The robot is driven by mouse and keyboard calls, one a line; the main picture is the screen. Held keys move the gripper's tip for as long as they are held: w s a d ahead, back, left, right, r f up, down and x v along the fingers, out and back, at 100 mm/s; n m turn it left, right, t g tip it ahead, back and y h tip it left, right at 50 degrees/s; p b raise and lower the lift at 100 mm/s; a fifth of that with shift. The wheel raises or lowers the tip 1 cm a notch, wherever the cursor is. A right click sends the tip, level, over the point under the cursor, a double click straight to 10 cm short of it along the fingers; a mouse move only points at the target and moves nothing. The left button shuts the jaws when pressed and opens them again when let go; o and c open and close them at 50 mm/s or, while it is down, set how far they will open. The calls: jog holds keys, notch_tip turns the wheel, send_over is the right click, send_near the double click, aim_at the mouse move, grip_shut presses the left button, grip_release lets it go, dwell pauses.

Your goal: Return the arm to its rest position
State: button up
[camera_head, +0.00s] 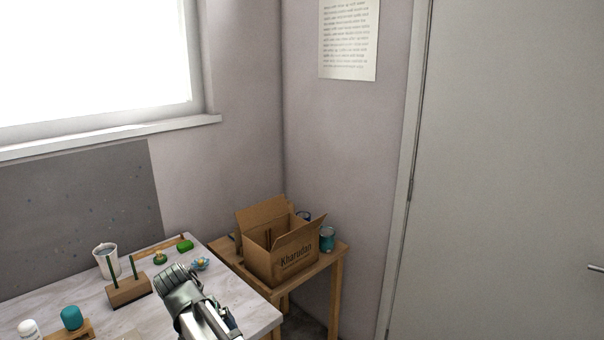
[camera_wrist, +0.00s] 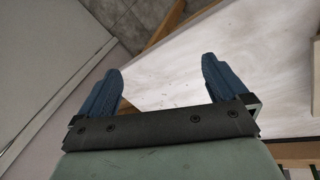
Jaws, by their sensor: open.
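My gripper (camera_wrist: 161,90) shows in the wrist view with its two blue fingers spread apart and nothing between them. Behind the fingers are the pale table top and its wooden edge. In the head view my arm reaches in from the bottom over the right end of the table (camera_head: 95,298); the fingertips are not clear there.
A cardboard box (camera_head: 272,262) and a teal can (camera_head: 327,239) stand on a side table.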

jog(key=s+d+f+m+g, duration=0.1)
jog(key=s+d+f+g, duration=0.15)
jog(key=d+f, duration=1.15)
jog(key=s+d+f+g, duration=0.2)
jog(key=s+d+f, duration=0.2)
jog(key=d+f, duration=1.05)
jog(key=s+d+f+g+y, duration=0.1)
jog(key=s+d+f, duration=0.2)
jog(key=s+f, duration=0.3)
jog(key=s+d+f+m+g, duration=0.1)
jog(key=s+d+f, duration=0.3)
jog(key=s, duration=0.6)
jog(key=s+d+f+m+g+y, duration=0.1)
jog(key=s+d+f, duration=0.3)
jog(key=s+f, duration=0.4)
jog(key=shift+s+g+y, duration=0.3)
jog(key=shift+s+g, duration=0.05)
jog(key=shift+g, duration=0.4)
